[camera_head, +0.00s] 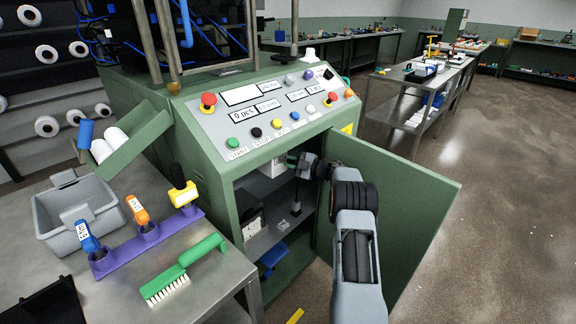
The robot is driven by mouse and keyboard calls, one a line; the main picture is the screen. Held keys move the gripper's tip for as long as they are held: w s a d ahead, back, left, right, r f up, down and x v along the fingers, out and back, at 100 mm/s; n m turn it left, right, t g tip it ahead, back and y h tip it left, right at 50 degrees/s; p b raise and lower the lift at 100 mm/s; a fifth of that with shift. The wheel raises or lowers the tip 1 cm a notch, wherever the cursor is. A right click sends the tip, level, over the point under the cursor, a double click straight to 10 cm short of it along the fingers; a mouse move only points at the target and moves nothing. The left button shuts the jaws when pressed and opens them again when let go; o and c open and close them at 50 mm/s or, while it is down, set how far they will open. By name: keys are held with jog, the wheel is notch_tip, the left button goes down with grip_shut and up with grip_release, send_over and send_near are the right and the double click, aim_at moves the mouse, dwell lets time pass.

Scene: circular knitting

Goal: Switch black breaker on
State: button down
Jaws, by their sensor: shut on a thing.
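The green machine cabinet (215,165) stands in the middle with its lower compartment open. My gripper (294,163) reaches into the upper right of that opening, near a pale box (272,169) on the inside. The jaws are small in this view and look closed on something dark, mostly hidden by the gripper. I cannot clearly make out the black breaker or its lever position. A thin dark upright piece (296,203) shows just below the gripper.
The open green door (410,190) stands right of my arm. A control panel (225,125) with coloured buttons sits above the opening. A dark box (252,227) stands on the cabinet's inner shelf. A bench (190,270) with a grey bin (50,215) and green brush (200,252) is at left.

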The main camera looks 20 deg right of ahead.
jog(key=shift+w+d+f+n+g+y, duration=0.1)
jog(key=shift+d+f+n+g+y, duration=0.1)
jog(key=shift+n+g+y, duration=0.35)
jog(key=shift+a+g+y, duration=0.1)
jog(key=shift+g+y, duration=0.15)
jog(key=c, duration=1.1)
grip_release()
jog(key=shift+r, duration=0.1)
jog(key=shift+o, duration=0.2)
